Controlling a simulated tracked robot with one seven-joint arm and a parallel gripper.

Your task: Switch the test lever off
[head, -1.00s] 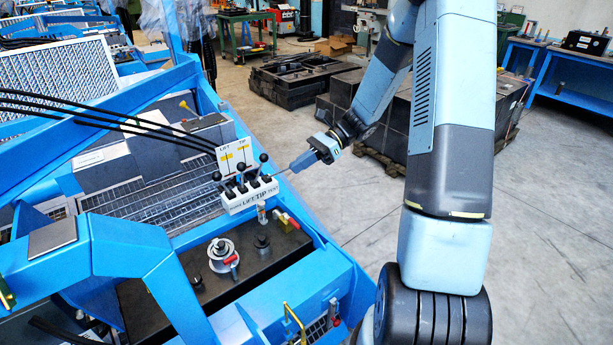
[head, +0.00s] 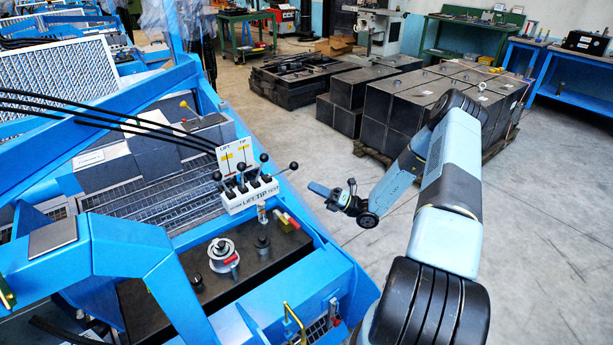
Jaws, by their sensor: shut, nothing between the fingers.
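The white valve block (head: 235,205) sits on the blue machine frame and carries a row of black-knobbed levers. Its front reads LIFT, TIP and TEST, with another label at the left end too small to read. The test lever (head: 284,172) is at the right end and leans far out to the right, its black knob clear of the block. The other levers (head: 241,168) stand much more upright. My gripper (head: 313,188) is shut and empty, to the right of and a little below the test lever's knob in the picture, apart from it.
A white LIFT/TIP sign (head: 234,157) stands behind the levers, with black hoses (head: 110,120) beyond. A red-handled valve (head: 290,221) lies just below the block. Black crates (head: 400,115) stand on the floor behind my arm. The grey floor (head: 540,250) at right is clear.

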